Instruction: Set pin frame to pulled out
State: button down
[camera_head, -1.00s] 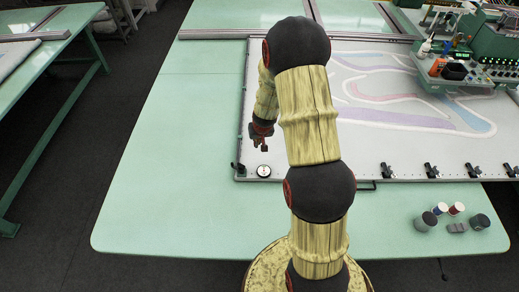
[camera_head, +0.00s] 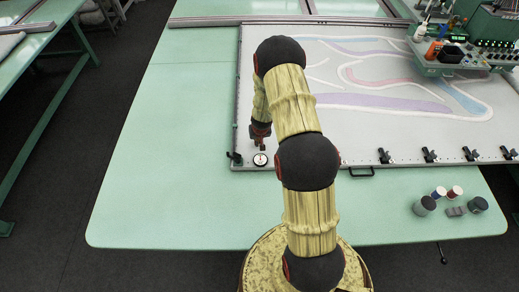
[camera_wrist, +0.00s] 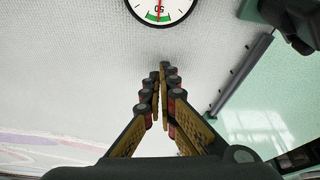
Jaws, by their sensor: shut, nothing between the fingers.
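The pin frame (camera_head: 440,146) is a wide pale panel on the green table, with patterned cloth on it and dark clamps along its front edge. A dark bar handle (camera_head: 362,172) sits at that front edge, right of my arm. A round white dial (camera_head: 260,159) is at the frame's front left corner; it also shows at the top of the wrist view (camera_wrist: 160,8). My gripper (camera_head: 260,148) is just behind the dial, over the pale surface. In the wrist view its fingertips (camera_wrist: 163,68) meet, shut and empty. My arm hides part of the frame.
A green machine with a control panel (camera_head: 460,62) stands at the back right. Small spools and pots (camera_head: 424,206) stand on the table's front right. A dark lever (camera_head: 235,157) is at the frame's left corner. The table's left part is clear.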

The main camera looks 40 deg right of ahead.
aim_at(259, 152)
jog(key=shift+s+a+r+b, duration=0.1)
jog(key=shift+s+a+b, duration=0.25)
jog(key=shift+s, duration=0.2)
jog(key=shift+s+a+f+b, duration=0.1)
jog(key=shift+s+a+b, duration=0.2)
jog(key=shift+s+b, duration=0.25)
jog(key=shift+s+a+r+b, duration=0.1)
jog(key=shift+s+a+b, duration=0.2)
jog(key=shift+s, duration=0.3)
jog(key=shift+a, duration=0.1)
